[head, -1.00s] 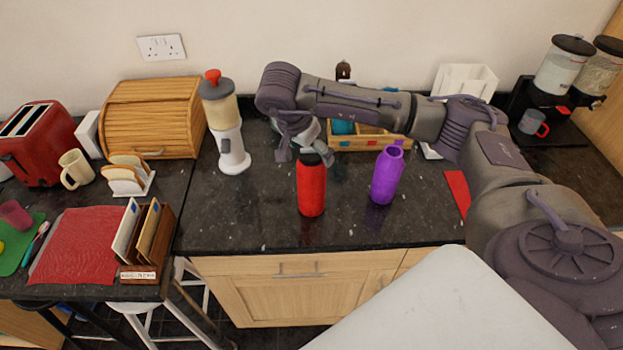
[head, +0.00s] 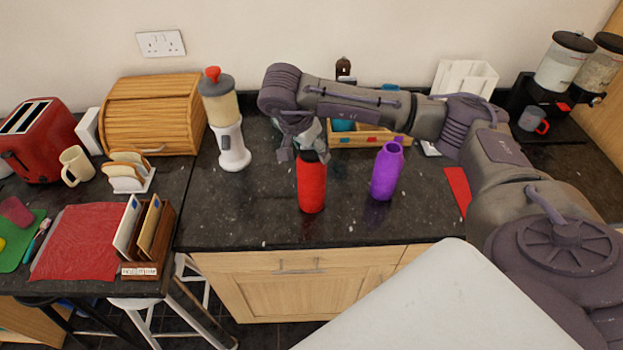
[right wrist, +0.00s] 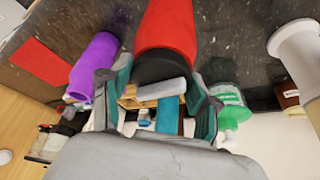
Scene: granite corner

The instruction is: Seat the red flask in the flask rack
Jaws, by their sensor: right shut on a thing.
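The red flask (head: 312,186) has a black cap and stands upright on the dark granite counter, near its front edge. My right gripper (head: 305,153) comes from behind it and is shut on its upper part, at the cap. In the right wrist view the red flask (right wrist: 168,28) lies between the two fingers of my right gripper (right wrist: 155,82). Whether its base touches the counter is hard to tell. A white slotted holder (head: 465,80) at the back right may be the flask rack; my arm partly hides it. My left gripper is not in view.
A purple flask (head: 386,172) stands just right of the red one. A wooden box (head: 370,140) with small items sits behind, under my arm. A white dispenser (head: 232,150) stands to the left. A red card (head: 457,187) lies at right. Counter left of the red flask is clear.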

